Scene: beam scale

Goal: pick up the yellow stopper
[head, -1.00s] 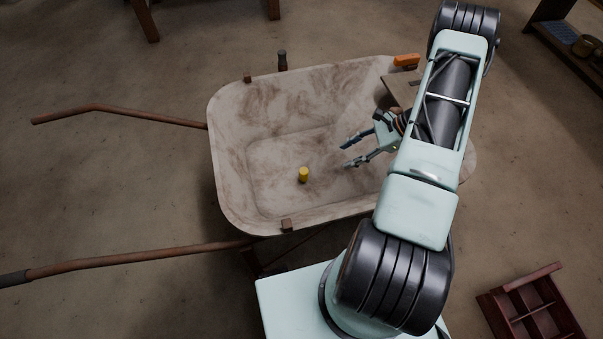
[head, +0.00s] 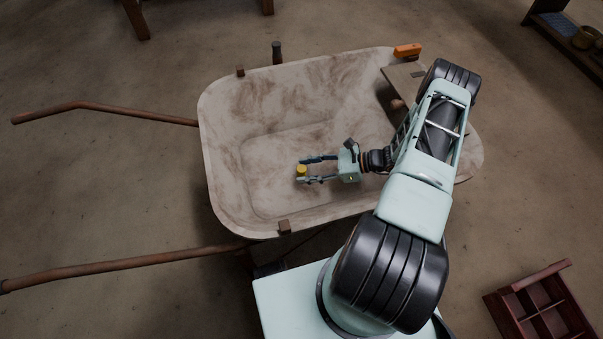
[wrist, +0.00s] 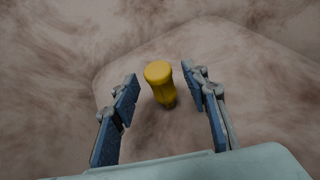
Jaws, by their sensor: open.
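The yellow stopper (head: 301,170) stands upright on the floor of the wheelbarrow tray (head: 225,120). In the wrist view the stopper (wrist: 161,84) has a rounded top and a narrower lower part, and it shows between the two fingers near their tips. My gripper (head: 299,170) is low inside the tray, reaching in from the right, with one finger on each side of the stopper. In the wrist view my gripper (wrist: 160,78) is open, with a gap between the stopper and each finger. Nothing is held.
A dark red divided box (head: 540,305) is on the ground. The tray's left part is clear.

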